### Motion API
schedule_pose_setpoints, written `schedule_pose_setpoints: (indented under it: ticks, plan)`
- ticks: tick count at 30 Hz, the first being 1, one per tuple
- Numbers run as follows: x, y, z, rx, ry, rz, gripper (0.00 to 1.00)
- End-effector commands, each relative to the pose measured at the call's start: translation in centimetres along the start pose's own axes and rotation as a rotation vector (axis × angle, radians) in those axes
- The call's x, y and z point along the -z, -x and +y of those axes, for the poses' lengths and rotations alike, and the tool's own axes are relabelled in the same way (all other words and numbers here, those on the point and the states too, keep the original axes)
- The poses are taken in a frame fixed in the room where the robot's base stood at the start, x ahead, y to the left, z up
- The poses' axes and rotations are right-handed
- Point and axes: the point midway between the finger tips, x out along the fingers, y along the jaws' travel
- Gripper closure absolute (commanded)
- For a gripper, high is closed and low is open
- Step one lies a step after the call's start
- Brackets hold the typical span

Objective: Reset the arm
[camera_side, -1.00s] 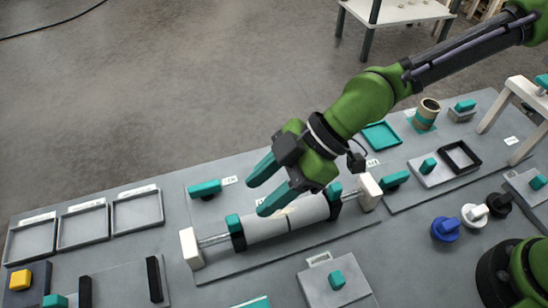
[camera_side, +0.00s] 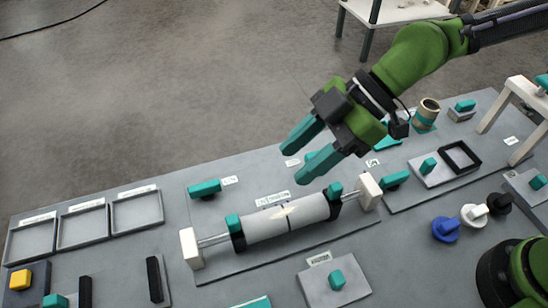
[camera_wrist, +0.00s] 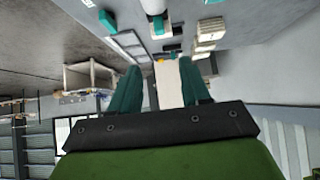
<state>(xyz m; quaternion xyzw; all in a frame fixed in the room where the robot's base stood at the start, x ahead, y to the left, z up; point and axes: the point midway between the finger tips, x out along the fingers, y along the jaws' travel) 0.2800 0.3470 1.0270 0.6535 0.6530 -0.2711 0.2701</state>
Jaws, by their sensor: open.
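My gripper (camera_side: 302,156) has two teal fingers. It is open and empty, raised above the board behind the right part of the roll. Its fingers (camera_wrist: 160,90) also show apart in the wrist view. The white roll (camera_side: 285,219) sits on a shaft between two white end blocks, with a black and teal clamp at each end. The gripper is apart from the roll. My green arm comes in from the upper right.
A teal block (camera_side: 205,188) lies left of the gripper. Three grey trays (camera_side: 83,223) stand at the left. Blue (camera_side: 446,230), white (camera_side: 474,214) and black knobs, a black square frame (camera_side: 460,156) and a brown ring (camera_side: 428,110) are at the right. A white arch stands at the far right.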

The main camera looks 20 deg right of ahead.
Motion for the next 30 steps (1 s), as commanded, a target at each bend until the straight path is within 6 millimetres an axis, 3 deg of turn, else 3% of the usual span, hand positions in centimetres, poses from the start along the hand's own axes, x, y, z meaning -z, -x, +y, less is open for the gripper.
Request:
schedule_pose_setpoints:
  ticks: [5, 9, 13, 18, 21, 27, 30]
  plan:
    - [-0.7, -0.2, -0.6, 0.024, -0.136, -0.021, 0.53]
    - [-7.0, -0.1, -0.2, -0.025, -0.437, -0.189, 0.53]
    - [-12.8, 1.9, 0.3, -0.163, -0.698, -0.344, 0.53]
    - [-18.5, 8.0, 0.7, -0.445, -1.047, -0.439, 0.53]
    - [-20.2, 12.6, 0.3, -0.624, -1.243, -0.398, 0.53]
    - [-20.9, 20.5, -2.0, -0.862, -1.536, -0.140, 0.53]
    - [-20.6, 23.0, -3.2, -0.899, -1.599, 0.000, 0.53]
